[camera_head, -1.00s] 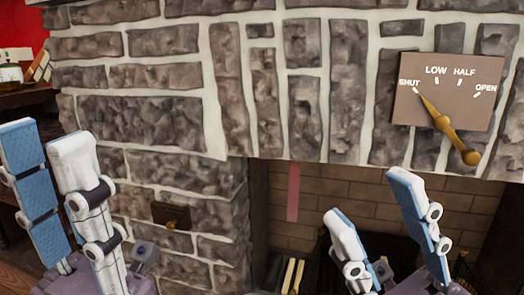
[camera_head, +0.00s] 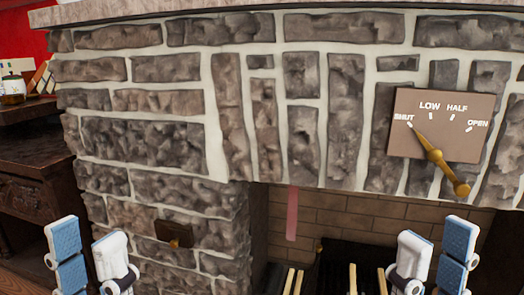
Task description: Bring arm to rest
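My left gripper (camera_head: 92,252) is at the lower left of the head view, in front of the stone wall. Its two blue-and-white fingers stand apart with nothing between them. My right gripper (camera_head: 436,252) is at the lower right, in front of the fireplace opening. Its fingers are also apart and empty. Both grippers point up and touch nothing that I can see. The lower parts of both are cut off by the bottom edge.
A brown dial plate (camera_head: 458,125) on the stone fireplace (camera_head: 140,145) has a brass lever (camera_head: 440,160) pointing at SHUT. A pink strip (camera_head: 292,214) hangs in the opening. A small plate with a knob (camera_head: 173,233) is on the wall. A dark wooden cabinet (camera_head: 30,150) stands at left.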

